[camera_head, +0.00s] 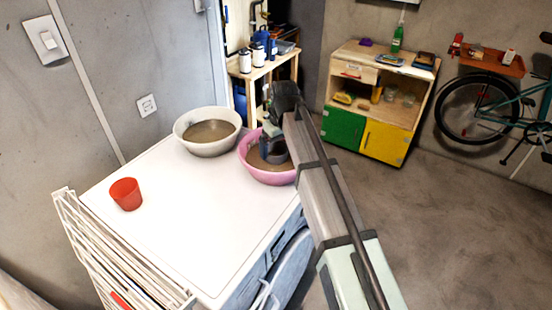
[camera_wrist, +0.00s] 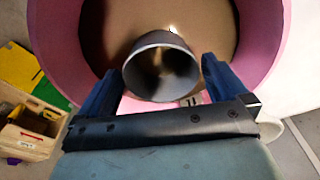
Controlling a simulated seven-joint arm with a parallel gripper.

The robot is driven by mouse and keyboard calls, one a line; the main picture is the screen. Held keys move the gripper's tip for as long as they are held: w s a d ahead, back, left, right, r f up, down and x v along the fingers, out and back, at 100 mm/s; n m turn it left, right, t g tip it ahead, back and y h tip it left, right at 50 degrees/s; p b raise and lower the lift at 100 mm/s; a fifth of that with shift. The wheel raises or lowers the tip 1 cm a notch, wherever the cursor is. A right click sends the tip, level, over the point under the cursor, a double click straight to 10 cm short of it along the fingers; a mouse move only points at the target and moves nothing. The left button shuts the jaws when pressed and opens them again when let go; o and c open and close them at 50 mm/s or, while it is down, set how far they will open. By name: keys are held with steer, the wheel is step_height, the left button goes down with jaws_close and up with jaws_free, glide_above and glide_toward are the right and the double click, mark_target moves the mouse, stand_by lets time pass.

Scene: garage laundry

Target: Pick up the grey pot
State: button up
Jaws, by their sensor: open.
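The grey pot (camera_wrist: 160,72) is a small dark grey vessel with its round opening facing the wrist camera. It is at the pink basin (camera_wrist: 262,40), over the basin's brown inside. My gripper (camera_wrist: 161,66) is open, with one blue finger on each side of the pot. The fingers look close to its sides; I cannot tell whether they touch. In the head view the pot (camera_head: 274,157) shows partly below my gripper (camera_head: 268,140), inside the pink basin (camera_head: 262,177). My wrist hides part of it there.
The pink basin stands at the right edge of a white appliance top (camera_head: 170,215). A white basin (camera_head: 207,148) with brown contents stands beside it, and a red cup (camera_head: 126,195) farther left. A white drying rack (camera_head: 115,260) leans at the front left. The middle of the top is clear.

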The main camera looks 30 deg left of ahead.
steer(key=shift+w+a+f, duration=0.1)
steer(key=shift+a+f, duration=0.05)
steer(key=shift+f, duration=0.7)
steer(key=shift+w+a+f, duration=0.1)
steer(key=shift+a+f, duration=0.1)
steer(key=shift+f, duration=0.65)
steer(key=shift+a+f, duration=0.15)
steer(key=shift+f, duration=0.7)
steer(key=c, duration=0.8)
